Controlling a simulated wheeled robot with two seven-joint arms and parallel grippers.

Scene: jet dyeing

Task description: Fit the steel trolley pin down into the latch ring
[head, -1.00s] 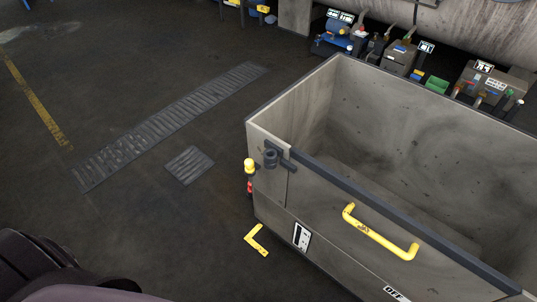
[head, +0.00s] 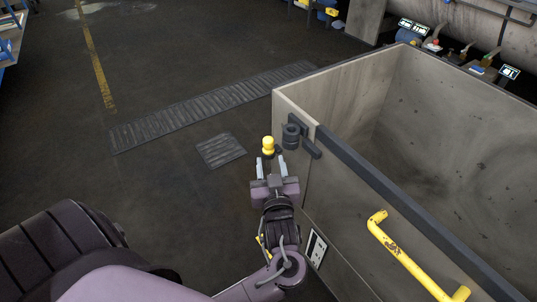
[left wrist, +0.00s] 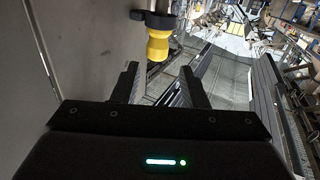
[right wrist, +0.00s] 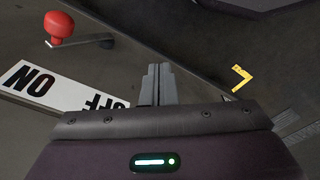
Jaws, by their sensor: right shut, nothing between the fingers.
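The trolley pin's yellow knob (head: 268,145) stands beside the near left corner of the trolley, outside the wall. Its lower part is hidden behind my left gripper. The left wrist view shows the yellow knob (left wrist: 158,45) beyond the open, empty fingers. My right gripper (right wrist: 157,72) is shut and empty, seen only in the right wrist view.
The grey trolley (head: 335,160) fills the right side, with a dark rim and a yellow handle (head: 410,260). The floor to the left is clear, with flat grates (head: 221,150). A red knob (right wrist: 59,27) and an ON/OFF label (right wrist: 40,83) show in the right wrist view.

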